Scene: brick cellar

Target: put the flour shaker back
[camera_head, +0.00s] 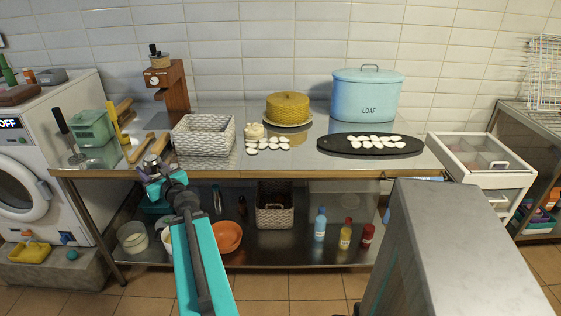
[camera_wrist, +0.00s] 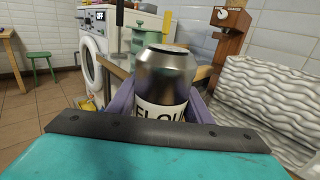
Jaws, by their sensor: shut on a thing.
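The flour shaker (camera_wrist: 165,75) is a shiny metal can with a white label reading "FLOU" in the wrist view. My gripper (camera_wrist: 160,105) is shut on it, with a purple finger on each side. The shaker's lower part is hidden behind my gripper's body. In the head view, the shaker (camera_head: 151,162) shows small and upright in my gripper (camera_head: 156,180), at the front left edge of the steel table (camera_head: 290,171). I cannot tell whether it touches the table.
A white woven basket (camera_head: 204,135) stands close right of the shaker. A black board (camera_head: 371,145) with white rounds lies right; the front middle is clear.

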